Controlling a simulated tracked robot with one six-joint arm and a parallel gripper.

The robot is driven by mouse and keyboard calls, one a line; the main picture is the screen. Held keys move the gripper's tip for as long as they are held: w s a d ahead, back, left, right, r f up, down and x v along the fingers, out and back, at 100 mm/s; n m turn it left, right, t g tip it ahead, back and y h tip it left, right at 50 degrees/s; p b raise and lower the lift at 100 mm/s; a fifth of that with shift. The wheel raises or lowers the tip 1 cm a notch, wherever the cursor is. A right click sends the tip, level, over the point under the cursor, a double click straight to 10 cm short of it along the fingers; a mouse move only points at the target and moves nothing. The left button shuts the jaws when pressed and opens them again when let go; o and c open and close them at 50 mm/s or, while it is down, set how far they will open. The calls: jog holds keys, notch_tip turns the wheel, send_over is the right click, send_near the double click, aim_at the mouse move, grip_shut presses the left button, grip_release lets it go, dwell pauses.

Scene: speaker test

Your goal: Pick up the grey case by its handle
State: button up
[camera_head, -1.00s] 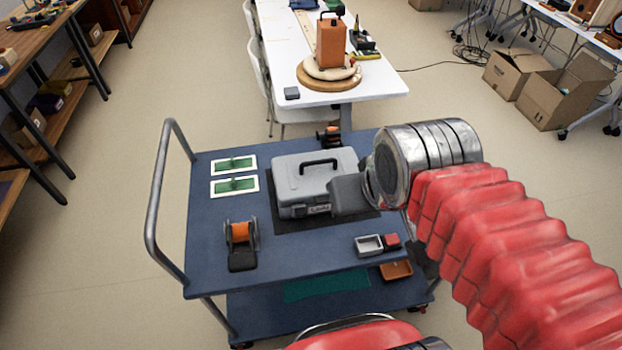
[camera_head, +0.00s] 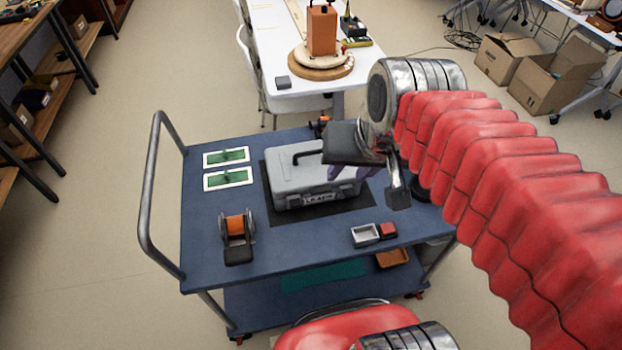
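The grey case (camera_head: 296,183) lies flat on a black mat (camera_head: 272,215) on the top deck of a blue cart. Its dark handle (camera_head: 309,154) shows on the lid, with its right end covered by my gripper. My gripper (camera_head: 367,174) is over the right part of the case, with its two dark fingers spread apart. One finger reaches left over the lid beside the handle; the other hangs down past the case's right side. Nothing shows held between them. I cannot tell whether the left finger touches the handle.
On the blue cart (camera_head: 195,225) are two green boards (camera_head: 228,178), an orange spool holder (camera_head: 238,235) and a small grey tray (camera_head: 365,235) beside a red block (camera_head: 388,230). A metal push rail (camera_head: 150,195) rises at the left. A white table (camera_head: 268,55) stands behind.

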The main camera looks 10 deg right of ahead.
jog(key=w+d+f+m+g+y, duration=0.1)
jog(key=w+d+f+m, duration=0.1)
jog(key=w+m, duration=0.3)
jog(key=w+d+f+m+y, duration=0.1)
jog(key=w+m, duration=0.4)
jog(key=w, duration=0.5)
jog(key=w+d+f+m+g+y, duration=0.1)
jog(key=w+f+m, duration=0.3)
jog(key=w, duration=0.4)
jog(key=shift+d+f+m+g+y, duration=0.25)
jog(key=shift+d+m+y, duration=0.3)
jog(key=shift+d, duration=0.35)
jog(key=shift+w, duration=0.1)
send_over(314, 151)
jog(key=d, duration=0.2)
notch_tip(314, 151, down, 8)
jog(key=shift+s+d+r, duration=0.15)
jog(key=shift+s, duration=0.3)
jog(key=shift+x, duration=2.65)
jog(key=shift+s+d, duration=0.1)
jog(key=shift+s, duration=0.05)
jog(key=shift+c, duration=0.6)
